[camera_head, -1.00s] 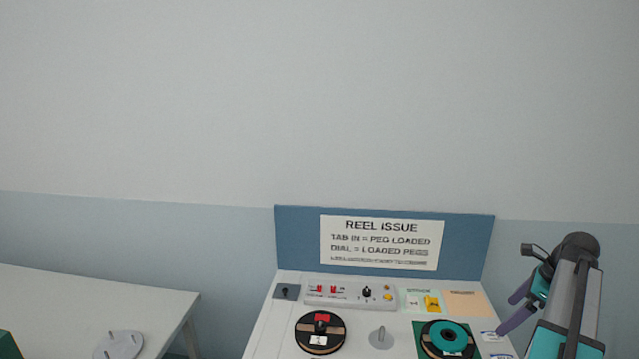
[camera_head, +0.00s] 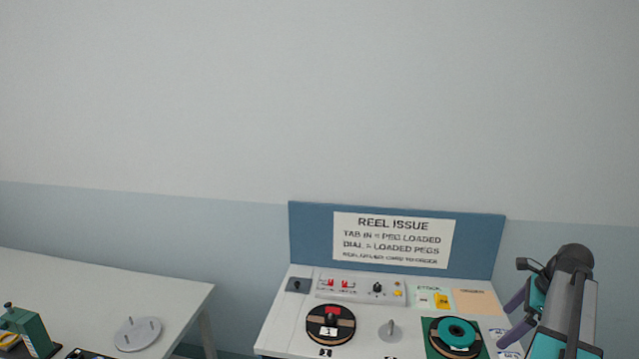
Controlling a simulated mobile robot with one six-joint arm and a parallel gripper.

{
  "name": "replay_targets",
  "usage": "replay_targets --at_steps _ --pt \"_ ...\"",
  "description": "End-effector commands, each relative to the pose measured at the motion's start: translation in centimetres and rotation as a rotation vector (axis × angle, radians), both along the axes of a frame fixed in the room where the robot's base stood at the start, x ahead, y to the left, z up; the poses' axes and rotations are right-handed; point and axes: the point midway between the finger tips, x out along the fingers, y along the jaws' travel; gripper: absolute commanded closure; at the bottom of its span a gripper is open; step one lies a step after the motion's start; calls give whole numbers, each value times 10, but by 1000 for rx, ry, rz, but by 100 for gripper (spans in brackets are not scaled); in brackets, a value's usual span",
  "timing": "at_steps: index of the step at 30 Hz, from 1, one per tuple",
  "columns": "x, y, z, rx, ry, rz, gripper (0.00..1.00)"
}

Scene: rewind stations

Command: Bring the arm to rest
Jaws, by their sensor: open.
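My arm is folded at the right edge of the view, with its elbow up. My gripper (camera_head: 512,318) hangs at its left side with two purple fingers spread apart and nothing between them. It shows over or in front of the right end of the reel issue table (camera_head: 277,328); its height above the top is hard to tell. A teal-centred reel (camera_head: 454,336) lies on a green mat to the left of the fingers, apart from them.
A black reel (camera_head: 331,324) with a red tab, a grey peg disc (camera_head: 390,331) and a switch panel (camera_head: 360,289) are on the table before a blue sign board (camera_head: 480,240). At left, another table (camera_head: 90,290) holds a green device (camera_head: 28,330) and a pegged disc (camera_head: 138,334). A gap separates the tables.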

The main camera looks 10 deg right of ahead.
Motion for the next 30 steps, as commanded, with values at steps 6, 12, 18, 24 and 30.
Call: replay_targets --at_steps 6,12,18,24,30 --pt "21 34 -25 -39 -1 144 0" --pt "46 85 -62 -97 -6 370 0" --pt "67 141 -100 -161 -16 620 0" --pt "80 198 -135 -219 -26 878 0" --pt "85 255 -169 -274 -38 1139 0"
